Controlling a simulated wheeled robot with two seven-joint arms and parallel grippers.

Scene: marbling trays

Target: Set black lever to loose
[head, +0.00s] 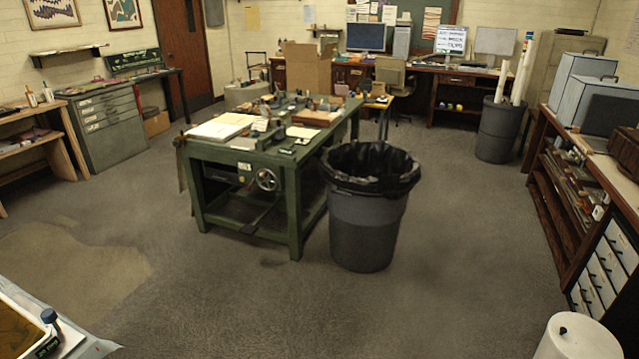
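At the lower left corner, a tray (22,301) with a pale rim and amber-brown contents is cut off by the picture edge. A small dark blue knob (49,316) on a stem stands at the tray's right side, over a pale fitting with a dark label too small to read. I cannot tell whether this is the black lever or how it is set. No other lever shows clearly as black. Neither of my grippers is in view.
A green workbench (294,211) with a handwheel and a grey bin (362,232) with a black liner stand mid-room. Shelves (540,182) line the right wall. A white rounded object (580,338) is at the lower right. The grey floor (215,290) in front is clear.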

